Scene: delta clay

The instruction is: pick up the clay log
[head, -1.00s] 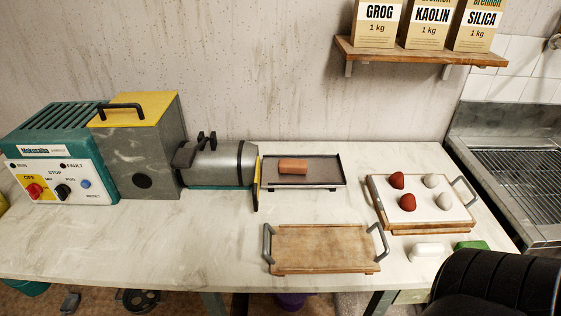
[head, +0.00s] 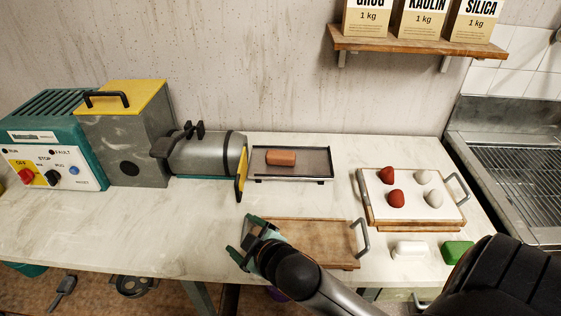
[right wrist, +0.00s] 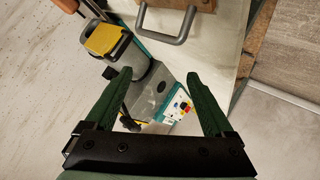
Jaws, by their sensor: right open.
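The clay log (head: 281,158) is a short terracotta-brown cylinder. It lies on the dark shallow tray (head: 312,174) at the mouth of the pug mill (head: 208,154). My right gripper (head: 238,241) is open and empty, low over the left end of the wooden board, well in front of the log. In the right wrist view its two green fingers (right wrist: 158,75) stand wide apart with nothing held between them. An orange-brown piece at the top left edge of that view (right wrist: 67,5) may be the log, mostly cut off. My left gripper is not in view.
A wooden board (head: 318,236) with metal handles lies in front of the tray. To the right, a white-topped board (head: 437,209) holds red and pale lumps. A white block (head: 409,250) and a green block (head: 457,251) lie at the front right. The worktop's left front is clear.

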